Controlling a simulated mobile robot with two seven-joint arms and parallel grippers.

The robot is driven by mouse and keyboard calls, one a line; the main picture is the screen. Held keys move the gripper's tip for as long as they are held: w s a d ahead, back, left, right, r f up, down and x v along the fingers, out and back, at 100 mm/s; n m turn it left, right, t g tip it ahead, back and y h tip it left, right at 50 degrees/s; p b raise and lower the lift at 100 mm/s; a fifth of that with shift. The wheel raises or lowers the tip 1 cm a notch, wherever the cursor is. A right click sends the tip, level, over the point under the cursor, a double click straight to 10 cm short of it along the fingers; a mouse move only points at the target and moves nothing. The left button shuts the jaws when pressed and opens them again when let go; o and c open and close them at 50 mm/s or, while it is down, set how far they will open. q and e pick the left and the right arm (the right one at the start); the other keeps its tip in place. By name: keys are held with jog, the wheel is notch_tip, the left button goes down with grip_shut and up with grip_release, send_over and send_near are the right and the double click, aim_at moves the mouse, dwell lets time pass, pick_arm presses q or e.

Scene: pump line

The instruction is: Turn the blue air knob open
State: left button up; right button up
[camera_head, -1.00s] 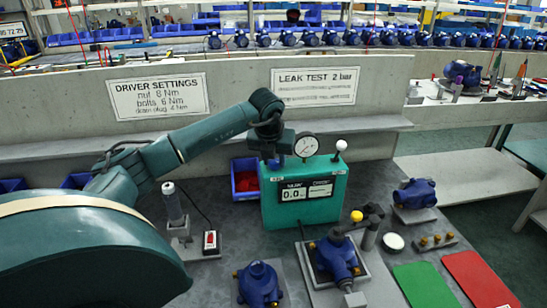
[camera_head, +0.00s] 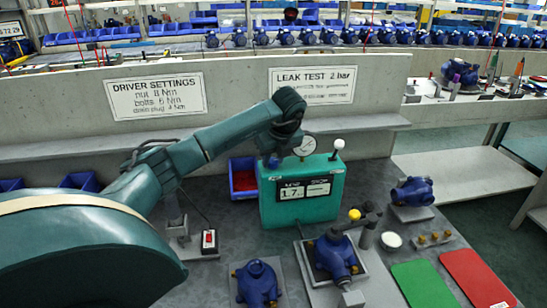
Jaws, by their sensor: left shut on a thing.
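The green leak test box (camera_head: 290,210) stands on the bench in the middle of the view. Its display (camera_head: 304,189) reads about 1.7. A round white gauge (camera_head: 306,146) and a white ball-topped lever (camera_head: 338,148) stand on its top. My left arm reaches in from the left, and my left gripper (camera_head: 275,158) points down at the box's top left edge. It is shut on the blue air knob (camera_head: 274,162), which is mostly hidden by the gripper. The gripper's wrist partly covers the gauge. My right gripper is not in view.
A blue pump (camera_head: 335,257) sits in a fixture with a yellow-knobbed clamp (camera_head: 355,214). Other pumps stand at front (camera_head: 257,284) and right (camera_head: 413,192). A blue bin (camera_head: 243,178) is left of the box. Green (camera_head: 427,284) and red (camera_head: 480,279) mats lie at right.

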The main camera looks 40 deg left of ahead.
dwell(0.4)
pick_arm(q)
jog(key=o, duration=1)
jog(key=p+v, duration=0.1)
jog(key=v, duration=1.2)
jog(key=shift+r, duration=0.1)
